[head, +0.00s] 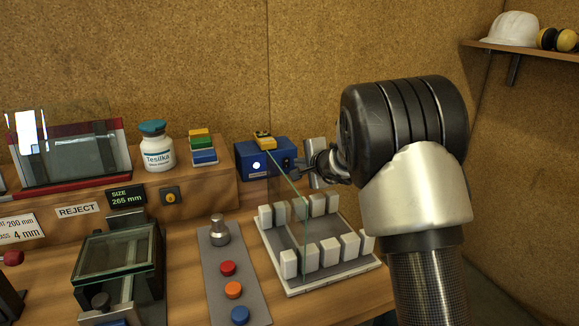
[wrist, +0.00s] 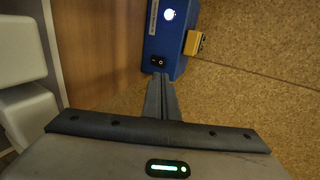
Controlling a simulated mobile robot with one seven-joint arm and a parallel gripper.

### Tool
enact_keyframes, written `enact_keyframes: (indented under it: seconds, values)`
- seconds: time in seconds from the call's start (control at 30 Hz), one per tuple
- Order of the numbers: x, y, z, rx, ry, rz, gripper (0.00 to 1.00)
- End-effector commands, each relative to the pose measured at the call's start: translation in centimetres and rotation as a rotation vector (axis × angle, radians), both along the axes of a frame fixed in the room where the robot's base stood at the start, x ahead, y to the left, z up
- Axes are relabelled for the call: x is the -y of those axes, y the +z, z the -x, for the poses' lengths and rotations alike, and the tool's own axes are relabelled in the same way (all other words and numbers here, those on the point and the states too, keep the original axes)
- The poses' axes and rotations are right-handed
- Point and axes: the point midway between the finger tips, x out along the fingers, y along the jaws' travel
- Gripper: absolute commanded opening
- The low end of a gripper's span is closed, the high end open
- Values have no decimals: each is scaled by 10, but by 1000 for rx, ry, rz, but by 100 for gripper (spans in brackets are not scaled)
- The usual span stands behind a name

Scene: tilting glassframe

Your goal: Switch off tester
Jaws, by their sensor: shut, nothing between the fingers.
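The tester is a blue box (head: 250,162) on the raised wooden shelf, with a lit white round lamp on its front. In the wrist view the blue box (wrist: 166,42) shows the glowing lamp (wrist: 168,15) and a small black switch (wrist: 158,61) near its end. My gripper (wrist: 161,80) is shut and empty, its fingertips just short of the switch end of the box. I cannot tell whether they touch it. In the head view my gripper (head: 303,163) is at the right end of the box, partly hidden by my arm.
A yellow piece (head: 263,139) sits on the box. A glass pane (head: 287,190) stands in a rack with white blocks (head: 325,250) below my gripper. A button panel (head: 222,265) lies left of the rack. A cork wall (head: 330,50) rises behind.

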Motion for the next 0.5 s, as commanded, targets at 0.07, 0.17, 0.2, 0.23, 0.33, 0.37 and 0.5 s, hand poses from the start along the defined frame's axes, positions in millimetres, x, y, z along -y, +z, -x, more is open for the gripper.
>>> enact_keyframes:
  seconds: [0.07, 0.17, 0.2, 0.23, 0.33, 0.37, 0.5]
  values:
    - [0, 0, -1, 1, -3, -1, 0]
    - [0, 0, 0, 0, -2, -2, 0]
    - [0, 0, 0, 0, -2, -2, 0]
    - [0, 0, 0, 0, -2, -2, 0]
    - [-1, 0, -2, 0, -1, -2, 0]
    - [-1, -1, -3, 1, 0, -1, 0]
    - [-7, -7, -16, -1, 0, -1, 0]
